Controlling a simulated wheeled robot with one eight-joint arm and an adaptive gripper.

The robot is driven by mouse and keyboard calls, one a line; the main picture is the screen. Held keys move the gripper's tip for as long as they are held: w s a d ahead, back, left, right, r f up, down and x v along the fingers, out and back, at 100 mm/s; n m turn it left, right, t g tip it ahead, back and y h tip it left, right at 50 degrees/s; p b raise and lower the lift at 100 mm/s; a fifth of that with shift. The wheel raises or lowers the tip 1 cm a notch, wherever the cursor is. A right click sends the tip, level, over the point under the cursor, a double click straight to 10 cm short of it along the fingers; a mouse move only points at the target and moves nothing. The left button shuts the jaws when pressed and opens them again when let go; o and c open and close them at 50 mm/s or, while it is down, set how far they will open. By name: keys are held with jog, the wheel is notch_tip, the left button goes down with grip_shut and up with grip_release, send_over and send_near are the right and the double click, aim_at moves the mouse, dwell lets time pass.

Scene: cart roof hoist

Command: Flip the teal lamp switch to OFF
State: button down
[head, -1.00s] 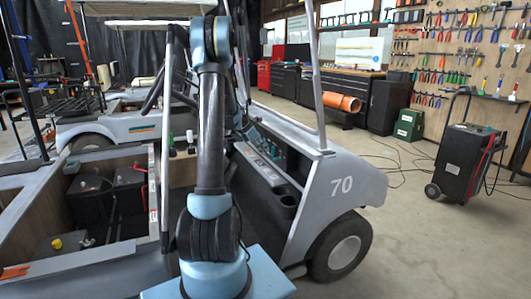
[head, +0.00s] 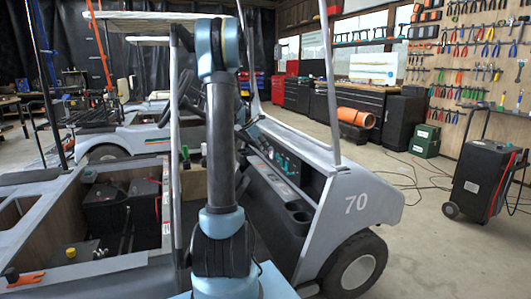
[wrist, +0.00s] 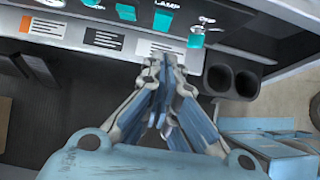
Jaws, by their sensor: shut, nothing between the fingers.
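The teal lamp switch (wrist: 163,20) sits under a printed LAMP label on the cart's dark dash panel, at the top of the wrist view. Its ON or OFF position cannot be told. My gripper (wrist: 163,62) is shut and empty, below the switch in the picture and over the ledge with printed labels. It appears apart from the switch. In the head view the dash (head: 283,160) shows small teal parts, too small to tell apart, and my gripper is hidden.
Another teal switch (wrist: 126,11) is left of the lamp switch, and a teal knob (wrist: 196,37) is to its right. Two cup holders (wrist: 232,80) are right of my gripper. A roof post (head: 331,80) rises beside the dash. A black wheeled unit (head: 485,180) stands at right.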

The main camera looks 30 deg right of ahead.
aim_at(286, 166)
jog(key=shift+f, duration=0.1)
jog(key=shift+w+a+f+y, duration=0.1)
jog(key=shift+a+f+y, duration=0.25)
jog(key=shift+y, duration=0.35)
jog(key=shift+d, duration=0.1)
jog(key=d+r+x, duration=0.1)
jog(key=d+x, duration=0.1)
jog(key=x, duration=1.1)
jog(key=shift+d+r, duration=0.15)
